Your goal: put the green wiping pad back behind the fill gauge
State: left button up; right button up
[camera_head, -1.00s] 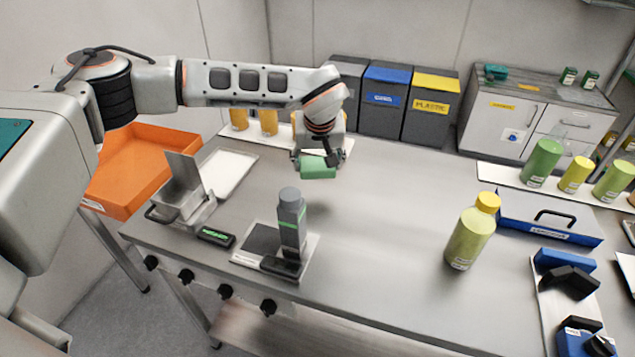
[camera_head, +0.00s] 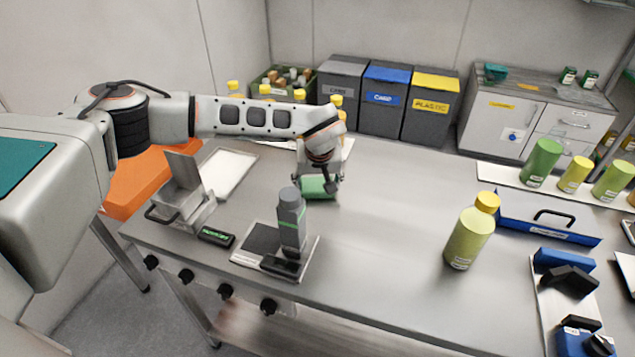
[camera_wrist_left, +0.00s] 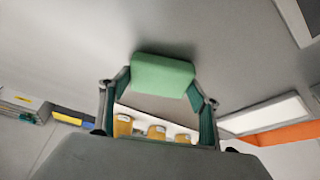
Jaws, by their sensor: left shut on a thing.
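The green wiping pad (camera_head: 319,187) is held in my left gripper (camera_head: 318,182), behind the grey bottle-shaped object on the small plate. The pad is close to the table top; I cannot tell whether it touches. In the left wrist view the pad (camera_wrist_left: 162,75) sits between the two fingers of the left gripper (camera_wrist_left: 160,95). I cannot tell for certain which item is the fill gauge; a grey upright body with a green band (camera_head: 291,222) stands on a scale-like plate (camera_head: 250,258) in front of the pad. My right gripper does not show.
A yellow-capped bottle (camera_head: 470,235) stands right of centre. A metal stand (camera_head: 185,195) and a white tray (camera_head: 229,172) are at the left. A blue carrier (camera_head: 545,222) is at the right. The table between the grey body and the bottle is clear.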

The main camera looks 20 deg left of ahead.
pick_arm(q)
jog(key=o, duration=1.1)
jog(key=shift+r, duration=0.25)
jog(key=v, duration=1.1)
jog(key=shift+s+r, duration=0.2)
jog(key=shift+r, duration=0.1)
